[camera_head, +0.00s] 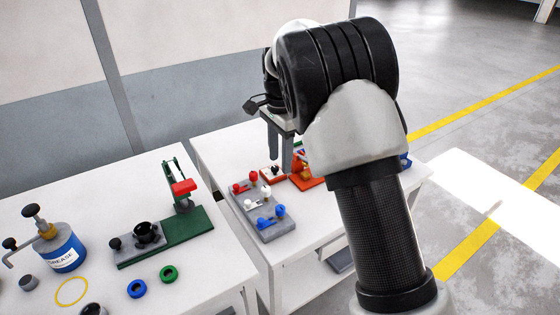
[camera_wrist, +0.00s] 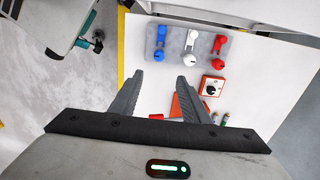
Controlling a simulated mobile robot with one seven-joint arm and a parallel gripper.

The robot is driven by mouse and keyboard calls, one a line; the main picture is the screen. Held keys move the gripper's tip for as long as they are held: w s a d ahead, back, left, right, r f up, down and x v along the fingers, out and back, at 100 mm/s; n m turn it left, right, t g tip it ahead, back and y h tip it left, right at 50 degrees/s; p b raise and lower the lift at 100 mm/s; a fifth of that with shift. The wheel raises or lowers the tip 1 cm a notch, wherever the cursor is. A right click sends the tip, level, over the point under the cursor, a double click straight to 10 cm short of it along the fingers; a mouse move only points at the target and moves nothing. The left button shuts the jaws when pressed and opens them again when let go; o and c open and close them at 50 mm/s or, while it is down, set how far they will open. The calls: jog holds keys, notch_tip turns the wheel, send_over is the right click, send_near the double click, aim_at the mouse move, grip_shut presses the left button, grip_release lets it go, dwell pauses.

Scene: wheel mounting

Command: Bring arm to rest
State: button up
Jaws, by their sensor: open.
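My gripper (camera_head: 280,166) hangs with its fingers pointing down over the right white table (camera_head: 222,152), in the middle of the head view. It is open, and nothing shows between its fingers. In the wrist view, the two grey fingers (camera_wrist: 160,77) are apart over bare white tabletop. My arm is bent and raised, and it hides part of that table in the head view.
A grey plate (camera_head: 278,233) with red, white and blue knobbed parts lies near the gripper. An orange piece (camera_head: 308,184) is close by the fingers. The left table holds a blue grease can (camera_head: 68,254), a green fixture (camera_head: 193,226) and loose rings.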

jog(key=s+d+r+n+t+p, duration=0.1)
jog(key=s+d+r, duration=0.25)
jog(key=r, duration=0.25)
jog(key=s+d+r+n+y+p, duration=0.1)
jog(key=s+d+r+n+p, duration=0.1)
jog(key=s+d+r, duration=0.3)
jog(key=s+d+r+n+t+p, duration=0.1)
jog(key=s+r, duration=0.2)
jog(key=r, duration=0.4)
jog(key=s+d+r+n+t+p, duration=0.1)
jog(key=s+d+n, duration=0.1)
jog(key=s, duration=0.4)
jog(key=s+d+r+n+t+p, duration=0.1)
jog(key=s+d+n+p, duration=0.1)
jog(key=s, duration=0.5)
jog(key=s+d+r+n+t+h+p, duration=0.1)
jog(key=s+d+n, duration=0.2)
jog(key=s, duration=0.4)
jog(key=shift+r+t+p, duration=0.3)
jog(key=shift+r+p, duration=0.05)
jog(key=shift+r, duration=0.05)
jog(key=shift+a, duration=0.1)
